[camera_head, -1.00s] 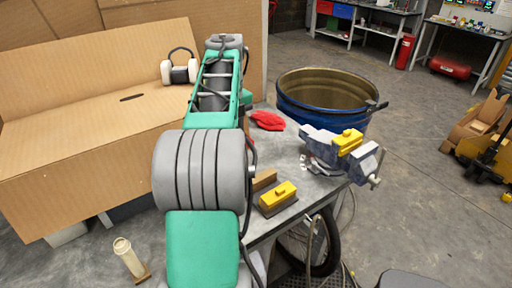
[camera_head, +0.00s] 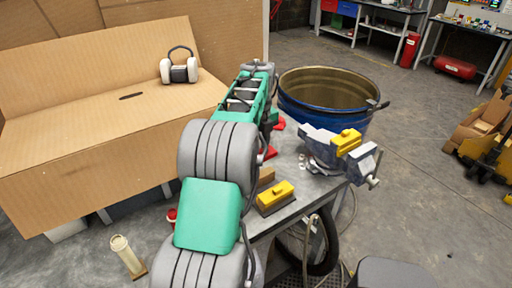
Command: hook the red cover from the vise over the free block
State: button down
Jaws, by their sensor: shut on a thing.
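My arm runs up the middle of the view, and its links hide my gripper. A small red piece (camera_head: 269,153) shows at the right edge of my arm, above the bench; it may be the red cover, but most of it is hidden. The blue-grey vise (camera_head: 322,147) stands at the bench's right corner with a yellow piece (camera_head: 346,141) on its jaws. A brown block (camera_head: 266,176) shows partly beside my arm. In front of it a darker block (camera_head: 275,203) has a yellow piece (camera_head: 281,189) on top.
Another red item (camera_head: 279,124) lies at the back of the grey bench (camera_head: 307,189), partly behind my arm. A blue drum (camera_head: 337,117) stands behind the vise. A big cardboard box (camera_head: 90,140) with ear defenders (camera_head: 180,70) fills the left.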

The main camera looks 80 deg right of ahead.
jog(key=shift+r, duration=0.1)
jog(key=b, duration=0.2)
send_over(259, 175)
jog(key=shift+f, duration=2.1)
jog(key=shift+p, duration=0.6)
jog(key=shift+f+b, duration=1.2)
jog(key=shift+f, duration=1.2)
jog(key=c, duration=1)
grip_release()
jog(key=shift+r, duration=0.1)
notch_tip(259, 175, up, 8)
jog(key=shift+f+b, duration=0.15)
jog(key=shift+b, duration=0.2)
